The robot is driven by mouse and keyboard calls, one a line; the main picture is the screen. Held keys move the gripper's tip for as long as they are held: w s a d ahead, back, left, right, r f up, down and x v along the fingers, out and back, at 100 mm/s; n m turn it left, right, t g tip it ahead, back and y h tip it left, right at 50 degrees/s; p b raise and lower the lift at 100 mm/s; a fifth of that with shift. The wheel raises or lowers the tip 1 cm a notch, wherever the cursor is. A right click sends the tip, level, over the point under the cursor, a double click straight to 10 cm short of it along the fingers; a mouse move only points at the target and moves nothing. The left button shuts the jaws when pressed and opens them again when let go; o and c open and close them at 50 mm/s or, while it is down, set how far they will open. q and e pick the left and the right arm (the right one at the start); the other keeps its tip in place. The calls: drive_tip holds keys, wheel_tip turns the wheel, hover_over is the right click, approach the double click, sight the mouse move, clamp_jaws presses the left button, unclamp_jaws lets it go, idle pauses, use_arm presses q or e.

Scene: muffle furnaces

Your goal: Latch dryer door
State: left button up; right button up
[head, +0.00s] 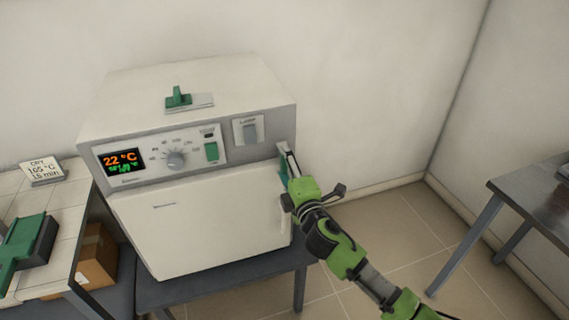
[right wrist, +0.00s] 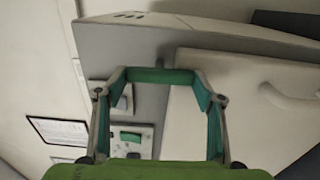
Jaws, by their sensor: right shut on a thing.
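The white dryer (head: 190,120) stands on a dark table, with a control panel and an orange "22 °C" display. Its door (head: 200,225) looks flush with the front, or nearly so; I cannot tell whether it is latched. My right gripper (head: 287,165) is at the upper right edge of the door. In the right wrist view, its fingers close on the ends of a green bar (right wrist: 160,76), which looks like the latch handle. A white curved door handle (right wrist: 290,100) shows beside it. The latch is mostly hidden by the gripper in the head view. My left gripper is not in view.
A green-handled part (head: 178,97) sits on the dryer's top. A card (head: 42,169) and a green and dark object (head: 25,250) are on the left bench, above a cardboard box (head: 97,256). A dark table (head: 540,190) stands at the right, with open floor between.

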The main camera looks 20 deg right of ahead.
drive_tip(key=o, duration=1.1)
drive_tip(key=s, duration=1.2)
drive_tip(key=shift+d, duration=0.2)
